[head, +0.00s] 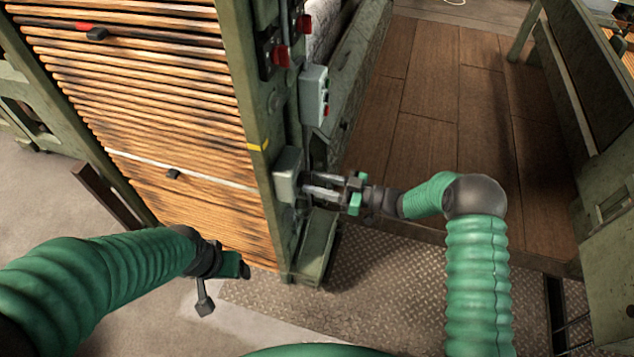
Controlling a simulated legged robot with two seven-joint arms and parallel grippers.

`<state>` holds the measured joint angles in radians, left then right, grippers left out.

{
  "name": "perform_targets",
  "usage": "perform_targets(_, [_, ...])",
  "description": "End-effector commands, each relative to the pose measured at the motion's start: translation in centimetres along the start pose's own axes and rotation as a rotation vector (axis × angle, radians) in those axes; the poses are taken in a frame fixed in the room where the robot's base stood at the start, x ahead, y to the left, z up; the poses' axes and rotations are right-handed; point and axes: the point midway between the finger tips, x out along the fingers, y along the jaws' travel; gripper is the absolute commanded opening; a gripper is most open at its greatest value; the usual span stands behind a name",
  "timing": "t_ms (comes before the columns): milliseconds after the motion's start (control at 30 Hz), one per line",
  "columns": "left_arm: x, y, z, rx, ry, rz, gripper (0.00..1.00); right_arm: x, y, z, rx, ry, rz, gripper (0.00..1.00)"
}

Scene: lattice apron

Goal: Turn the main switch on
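A grey switch box (288,174) is mounted on the green machine post, at the lower middle of the head view. I take it to be the main switch, but no label is readable. My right gripper (314,185) points left at the side of this box, with its fingertips at or very near it. Its two fingers show as pale bars with a narrow gap. The fingertips' contact with any handle is hidden, so I cannot tell whether it grips. My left gripper (222,284) hangs low, left of the post and apart from the box. Its finger opening is unclear.
A button box (315,94) and red-handled parts (281,56) sit higher on the post (256,100). A slatted wooden panel (150,110) lies left of it. Wooden flooring (450,100) and metal tread plate (390,275) are clear to the right. A green machine frame (610,190) stands far right.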

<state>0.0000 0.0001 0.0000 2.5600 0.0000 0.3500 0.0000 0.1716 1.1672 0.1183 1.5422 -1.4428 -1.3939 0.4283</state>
Motion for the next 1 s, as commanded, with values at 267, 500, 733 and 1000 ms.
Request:
perform_targets(267, [0.0,0.0,0.0,0.000,0.000,0.000,0.76,-0.6,0.0,0.0,-0.001,-0.001,0.001,0.34])
perform_targets(500, [0.1,0.0,0.0,0.000,0.000,0.000,0.76,-5.9,0.1,0.0,0.000,-0.001,0.004,0.34])
perform_targets(733, [0.3,0.0,0.1,0.000,0.000,0.000,0.76,-12.6,0.2,0.2,0.000,-0.002,0.004,0.34])
perform_targets(1000, [0.5,0.0,0.1,0.000,0.000,0.000,0.76,-16.6,0.1,0.1,0.000,0.000,0.000,0.34])
